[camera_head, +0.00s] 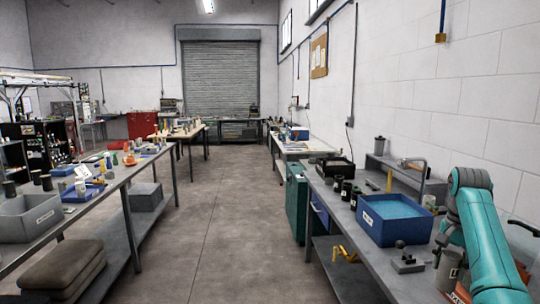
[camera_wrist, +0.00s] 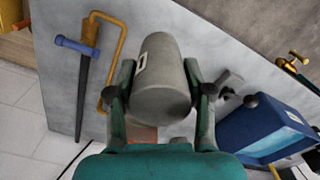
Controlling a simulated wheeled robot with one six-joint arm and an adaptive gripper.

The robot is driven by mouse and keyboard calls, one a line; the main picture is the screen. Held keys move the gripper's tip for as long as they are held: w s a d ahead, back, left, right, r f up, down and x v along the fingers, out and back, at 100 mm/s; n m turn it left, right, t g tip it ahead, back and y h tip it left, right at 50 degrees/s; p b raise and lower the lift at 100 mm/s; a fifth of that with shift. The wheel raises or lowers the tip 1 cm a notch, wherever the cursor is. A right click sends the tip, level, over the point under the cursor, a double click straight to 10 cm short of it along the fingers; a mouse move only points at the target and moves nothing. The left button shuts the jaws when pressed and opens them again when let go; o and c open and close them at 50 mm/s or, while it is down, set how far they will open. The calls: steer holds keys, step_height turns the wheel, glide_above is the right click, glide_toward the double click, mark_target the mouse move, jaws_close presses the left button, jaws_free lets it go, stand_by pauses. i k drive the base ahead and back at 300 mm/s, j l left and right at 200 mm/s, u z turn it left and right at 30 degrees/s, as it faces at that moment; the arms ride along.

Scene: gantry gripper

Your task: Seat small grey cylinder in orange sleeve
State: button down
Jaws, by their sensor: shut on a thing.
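My gripper (camera_wrist: 160,90) is shut on a grey cylinder (camera_wrist: 163,65), with one finger on each side of it. The cylinder has a small pale label and sits tilted in the wrist view, over the bench. In the head view a grey cylinder with a pale label (camera_head: 447,272) shows beside my teal arm at the lower right; the fingers are hard to make out there. I cannot clearly identify the orange sleeve. A small orange-brown patch (camera_wrist: 141,133) shows below the held cylinder in the wrist view, mostly hidden by my gripper.
A blue bin (camera_head: 362,232) stands on the right bench (camera_head: 350,267), with a black-knobbed fixture (camera_head: 406,262) in front. Dark jars (camera_head: 346,191) stand farther back. The aisle is clear.

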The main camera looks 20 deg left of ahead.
mark_target(130, 162)
steer(key=i+j+u, duration=0.1)
steer(key=u, duration=0.7)
steer(key=i+u, duration=0.2)
steer(key=u, duration=0.25)
steer(key=i+u, duration=0.2)
steer(key=i, duration=1.25)
steer(key=i+z, duration=0.2)
steer(key=i, duration=0.5)
steer(key=i+j+z, duration=0.2)
steer(key=i, duration=1.25)
steer(key=i+l, duration=0.15)
steer(key=i, duration=0.55)
steer(key=i+j+u, duration=0.1)
steer(key=i+u, duration=0.25)
steer(key=i, duration=0.2)
steer(key=i+u, duration=0.35)
steer(key=i, duration=0.25)
steer(key=i+l+u, duration=0.2)
steer(key=i+u, duration=0.15)
steer(key=i, duration=0.2)
